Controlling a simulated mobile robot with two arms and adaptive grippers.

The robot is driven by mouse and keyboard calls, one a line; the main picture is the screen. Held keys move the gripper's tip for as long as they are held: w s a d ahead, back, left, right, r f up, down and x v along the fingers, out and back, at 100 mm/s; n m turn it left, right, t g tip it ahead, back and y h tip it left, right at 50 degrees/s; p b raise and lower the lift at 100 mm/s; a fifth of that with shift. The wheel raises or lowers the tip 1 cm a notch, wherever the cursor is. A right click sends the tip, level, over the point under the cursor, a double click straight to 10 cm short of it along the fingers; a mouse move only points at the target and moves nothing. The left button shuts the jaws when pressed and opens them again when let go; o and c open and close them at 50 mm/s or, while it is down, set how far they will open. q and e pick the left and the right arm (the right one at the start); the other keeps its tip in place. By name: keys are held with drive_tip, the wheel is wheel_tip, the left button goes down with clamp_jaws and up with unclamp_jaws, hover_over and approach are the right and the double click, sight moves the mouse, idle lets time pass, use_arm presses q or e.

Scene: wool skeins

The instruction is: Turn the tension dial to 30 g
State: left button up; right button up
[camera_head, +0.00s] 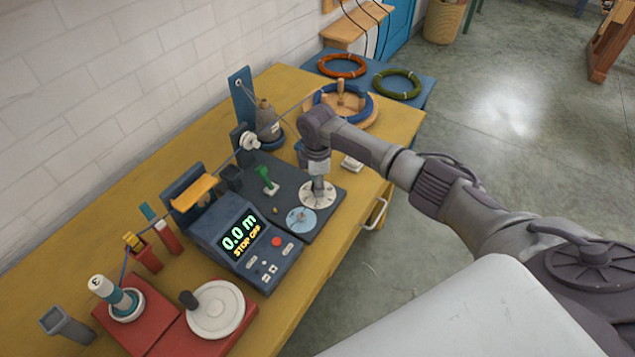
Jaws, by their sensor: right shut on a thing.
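My right gripper (318,182) reaches down from above onto a round white dial (313,200) with dark marks around its rim. It is shut on the dial's knob, which is mostly hidden between the fingers. The dial lies on a dark base plate (331,206) on the yellow table. A light blue round gauge (301,221) lies just in front of the dial. The dial's numbers and setting are too small to read. My left gripper is not in view.
A counter box (229,228) shows "0.0 m" and "STOP OFF". A green lever (265,176) stands left of the dial. A cone of yarn (267,121) and a blue skein on a wooden swift (375,115) stand behind. A white handwheel (216,308) is in front.

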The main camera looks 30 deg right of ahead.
drive_tip(key=n, duration=0.3)
drive_tip(key=shift+n, duration=0.4)
drive_tip(key=n, duration=0.4)
drive_tip(key=shift+n, duration=0.3)
drive_tip(key=o, duration=1.2)
drive_tip(key=shift+c, duration=0.2)
wheel_tip(320, 180, up, 12)
